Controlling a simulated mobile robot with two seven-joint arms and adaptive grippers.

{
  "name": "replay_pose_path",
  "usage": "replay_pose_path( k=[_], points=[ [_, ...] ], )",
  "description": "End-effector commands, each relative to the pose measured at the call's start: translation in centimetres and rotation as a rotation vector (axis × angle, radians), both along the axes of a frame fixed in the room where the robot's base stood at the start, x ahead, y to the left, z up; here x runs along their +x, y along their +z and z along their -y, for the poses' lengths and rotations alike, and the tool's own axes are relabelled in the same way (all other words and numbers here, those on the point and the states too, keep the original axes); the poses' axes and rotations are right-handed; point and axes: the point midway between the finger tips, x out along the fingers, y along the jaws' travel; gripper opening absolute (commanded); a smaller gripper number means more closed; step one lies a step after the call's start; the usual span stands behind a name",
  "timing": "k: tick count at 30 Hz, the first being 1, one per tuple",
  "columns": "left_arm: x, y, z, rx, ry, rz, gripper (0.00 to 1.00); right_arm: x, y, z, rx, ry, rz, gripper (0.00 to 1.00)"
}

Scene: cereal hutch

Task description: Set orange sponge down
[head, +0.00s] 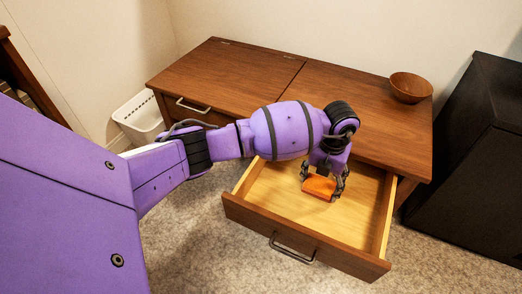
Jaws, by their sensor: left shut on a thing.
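The orange sponge (319,187) is held between the fingers of my left gripper (322,184). The gripper points down over the open drawer (278,196), and the sponge is inside the drawer's outline, towards its back right. I cannot tell whether the sponge touches the drawer floor. The rest of the drawer that shows is bare. My right gripper is not in view.
The drawer extends from a brown wooden cabinet (345,110) with a wooden bowl (410,87) on top at the right. A dark cabinet (470,165) stands at the right. A white basket (140,118) is on the floor at the left.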

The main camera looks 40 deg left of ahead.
Motion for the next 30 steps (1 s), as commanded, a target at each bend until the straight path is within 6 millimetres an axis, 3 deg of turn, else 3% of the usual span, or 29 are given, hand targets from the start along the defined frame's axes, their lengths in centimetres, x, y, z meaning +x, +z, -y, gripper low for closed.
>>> replay_pose_path(
  k=[11,12,16,26,30],
  points=[
    [0.1,-0.5,0.0,-0.001,0.000,0.002,0.45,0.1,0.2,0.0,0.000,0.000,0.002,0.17],
    [0.1,-0.5,0.0,-0.001,-0.001,0.003,0.72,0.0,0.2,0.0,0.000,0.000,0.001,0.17],
    [0.1,-0.5,0.0,-0.001,-0.001,0.003,0.88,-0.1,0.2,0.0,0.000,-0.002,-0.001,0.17],
    [0.1,-0.4,0.0,-0.001,-0.001,0.003,0.88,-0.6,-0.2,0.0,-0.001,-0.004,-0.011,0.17],
    [0.2,0.8,0.0,0.000,0.000,0.006,0.88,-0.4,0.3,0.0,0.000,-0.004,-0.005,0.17]
  ],
)
